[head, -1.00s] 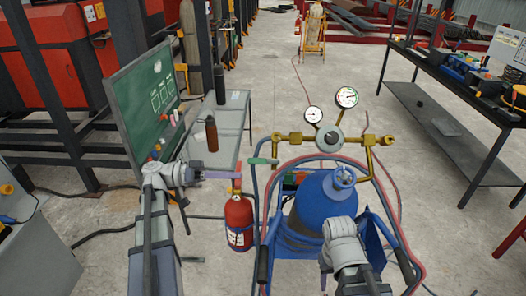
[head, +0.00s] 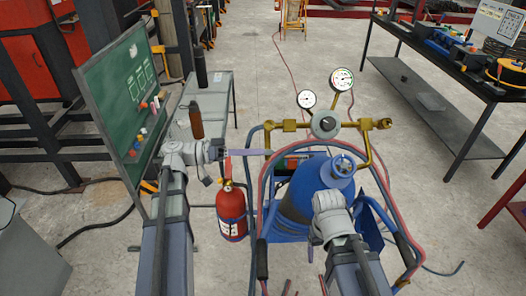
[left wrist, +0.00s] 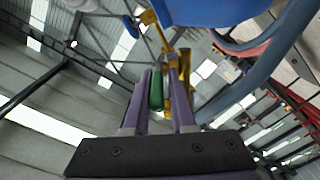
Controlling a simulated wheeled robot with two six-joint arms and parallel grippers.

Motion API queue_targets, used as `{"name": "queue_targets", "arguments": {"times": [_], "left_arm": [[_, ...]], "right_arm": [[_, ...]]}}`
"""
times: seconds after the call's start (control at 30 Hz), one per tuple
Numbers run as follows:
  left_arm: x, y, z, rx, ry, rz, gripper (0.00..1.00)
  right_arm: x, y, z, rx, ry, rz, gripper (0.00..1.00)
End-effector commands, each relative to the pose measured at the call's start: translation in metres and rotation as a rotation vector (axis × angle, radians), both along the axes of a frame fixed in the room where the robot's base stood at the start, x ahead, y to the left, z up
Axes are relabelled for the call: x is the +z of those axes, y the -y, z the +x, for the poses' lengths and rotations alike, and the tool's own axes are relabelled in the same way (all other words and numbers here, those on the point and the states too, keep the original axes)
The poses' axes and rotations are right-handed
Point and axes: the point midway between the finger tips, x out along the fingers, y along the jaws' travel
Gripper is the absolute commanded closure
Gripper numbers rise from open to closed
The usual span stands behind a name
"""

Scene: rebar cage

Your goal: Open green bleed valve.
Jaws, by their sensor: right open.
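The green valve handle (left wrist: 156,92) shows between the purple fingers of my left gripper (left wrist: 160,75) in the left wrist view. It lies nearer the left finger, and a gap shows beside the right one. In the head view, my left gripper (head: 266,152) reaches rightward to the left end of the brass manifold (head: 290,125); its fingers hide the green handle. Whether a finger touches it I cannot tell. My right gripper (head: 330,200) is in front of the blue cylinder (head: 300,190), its fingers hard to make out.
Two round gauges (head: 342,80) stand above the manifold. Red and blue hoses loop around the blue cart. A red fire extinguisher (head: 231,212) stands just below my left gripper. A green board (head: 118,90) and a grey table (head: 213,88) are at left, a tool bench (head: 430,80) at right.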

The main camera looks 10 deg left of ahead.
Motion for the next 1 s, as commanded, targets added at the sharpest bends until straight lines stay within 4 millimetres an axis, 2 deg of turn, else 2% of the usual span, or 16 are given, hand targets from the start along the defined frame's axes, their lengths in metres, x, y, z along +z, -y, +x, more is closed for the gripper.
{"name": "queue_targets", "arguments": {"times": [0.03,0.2,0.57,0.8,1.0], "left_arm": [[0.0,0.008,0.001,-0.004,0.0,0.0,0.76],[0.0,0.021,0.005,-0.002,0.0,-0.001,0.76],[0.0,0.025,0.007,0.0,0.0,0.0,0.76],[0.0,0.025,0.007,0.0,0.0,0.0,1.0],[0.0,0.025,0.007,0.0,0.0,0.0,1.0]], "right_arm": [[0.0,0.0,0.0,0.0,0.0,0.0,0.24],[0.0,0.0,0.0,0.0,0.0,0.0,0.24],[0.0,0.0,0.0,0.0,0.0,0.0,0.24],[0.0,0.0,0.0,0.0,0.0,0.0,0.24],[0.0,0.0,0.0,0.0,0.0,0.0,0.24]]}}
